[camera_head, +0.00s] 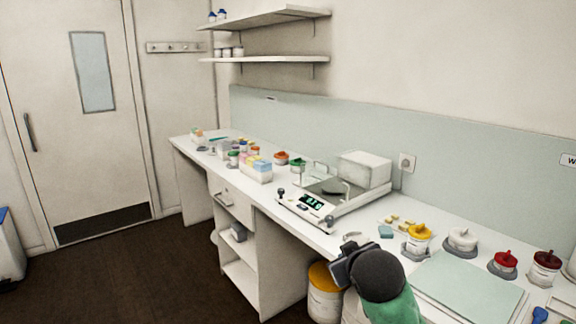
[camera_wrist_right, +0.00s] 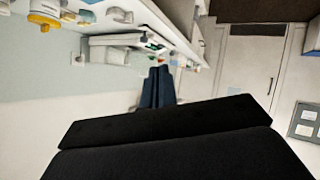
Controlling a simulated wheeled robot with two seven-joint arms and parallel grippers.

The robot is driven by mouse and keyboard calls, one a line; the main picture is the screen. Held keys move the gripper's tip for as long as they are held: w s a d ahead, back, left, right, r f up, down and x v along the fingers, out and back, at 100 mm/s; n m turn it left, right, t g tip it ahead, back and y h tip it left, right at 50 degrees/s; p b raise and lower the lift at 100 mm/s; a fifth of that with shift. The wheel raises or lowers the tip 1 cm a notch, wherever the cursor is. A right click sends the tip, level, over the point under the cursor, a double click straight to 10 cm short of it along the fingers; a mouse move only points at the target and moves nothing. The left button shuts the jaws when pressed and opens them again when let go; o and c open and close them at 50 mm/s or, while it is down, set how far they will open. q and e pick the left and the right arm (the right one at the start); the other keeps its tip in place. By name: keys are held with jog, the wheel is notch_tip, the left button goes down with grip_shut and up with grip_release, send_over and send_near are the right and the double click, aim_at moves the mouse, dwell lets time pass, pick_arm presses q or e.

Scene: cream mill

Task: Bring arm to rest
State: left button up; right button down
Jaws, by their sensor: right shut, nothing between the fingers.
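My right arm, with a green sleeve-like link and a dark rounded wrist, comes in at the bottom of the head view. In the right wrist view the two dark blue fingers (camera_wrist_right: 157,88) lie together, shut, with nothing held. A black part of my own wrist fills the lower part of that view. My left gripper is in neither view.
Lidded jars, including a yellow-lidded one (camera_head: 419,233), and a pale green mat (camera_head: 465,285) lie to the right. A yellow-topped tub (camera_head: 324,290) stands below the bench edge. The floor (camera_head: 150,275) at left is clear.

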pick_arm(q)
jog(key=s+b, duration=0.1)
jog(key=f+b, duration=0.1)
jog(key=b, duration=0.1)
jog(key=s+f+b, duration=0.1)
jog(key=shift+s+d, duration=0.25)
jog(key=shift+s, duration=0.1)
pick_arm(e)
jog(key=s+f+m+g, duration=0.1)
jog(key=s+f+g, duration=0.4)
jog(key=s+f, duration=1.3)
jog(key=s+f+m+g, duration=0.2)
jog(key=s+f+g, duration=0.3)
jog(key=s+f, duration=1.3)
notch_tip(320, 180, down, 6)
jog(key=shift+s+d+f+y, duration=0.2)
jog(key=shift+s+d+y, duration=0.1)
jog(key=shift+d, duration=0.1)
